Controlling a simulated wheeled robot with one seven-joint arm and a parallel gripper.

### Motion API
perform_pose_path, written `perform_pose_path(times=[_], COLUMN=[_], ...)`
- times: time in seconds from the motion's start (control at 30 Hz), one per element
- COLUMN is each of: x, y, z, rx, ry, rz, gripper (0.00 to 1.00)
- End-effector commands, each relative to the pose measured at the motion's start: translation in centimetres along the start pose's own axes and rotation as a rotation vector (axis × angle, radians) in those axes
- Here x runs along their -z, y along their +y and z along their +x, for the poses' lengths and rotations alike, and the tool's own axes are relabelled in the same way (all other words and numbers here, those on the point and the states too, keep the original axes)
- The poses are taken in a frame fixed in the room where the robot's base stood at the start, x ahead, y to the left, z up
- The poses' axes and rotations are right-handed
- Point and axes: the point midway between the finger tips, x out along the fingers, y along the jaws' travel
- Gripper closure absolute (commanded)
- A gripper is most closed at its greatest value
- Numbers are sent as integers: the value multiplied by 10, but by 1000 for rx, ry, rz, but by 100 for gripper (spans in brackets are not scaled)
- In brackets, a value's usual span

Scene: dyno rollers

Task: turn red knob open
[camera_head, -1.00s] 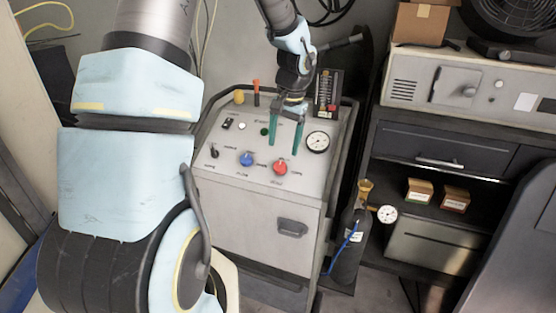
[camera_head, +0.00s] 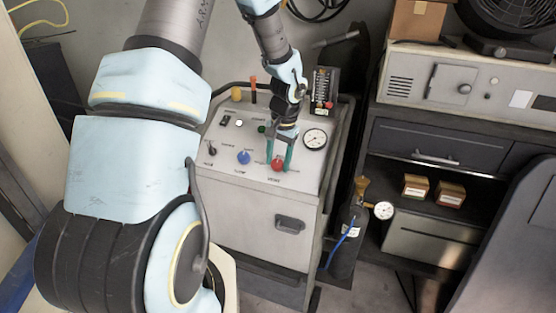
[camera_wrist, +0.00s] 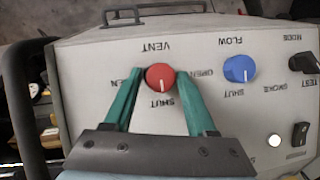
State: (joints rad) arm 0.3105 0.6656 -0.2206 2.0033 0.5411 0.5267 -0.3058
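The red knob (camera_head: 277,165) sits on the sloped grey top panel of the cabinet (camera_head: 299,246), toward its front right. In the wrist view the red knob (camera_wrist: 159,77) has a white line pointing toward the "SHUT" label, with "VENT" on its other side. My gripper (camera_head: 279,166) is down at the knob, its green fingers on either side of it. In the wrist view the gripper (camera_wrist: 156,76) has its fingertips apart beside the knob, close to its sides. I cannot tell whether both tips touch it.
A blue knob (camera_head: 243,158) sits left of the red one, with a black switch (camera_head: 211,149) further left. A pressure gauge (camera_head: 315,138) is behind to the right. A gas bottle (camera_head: 351,230) stands right of the cabinet, beside a dark shelf unit (camera_head: 436,163).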

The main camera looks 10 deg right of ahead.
Motion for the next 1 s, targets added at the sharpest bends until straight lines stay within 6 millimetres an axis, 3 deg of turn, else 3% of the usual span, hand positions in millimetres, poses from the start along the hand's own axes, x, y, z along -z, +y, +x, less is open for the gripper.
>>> perform_pose_path(times=[0.07,0.5,1.0], x=[0,0,1], y=[0,0,2], z=[0,0,2], rx=[0,0,49], ry=[0,0,6], rz=[0,0,89], gripper=[53,100,100])
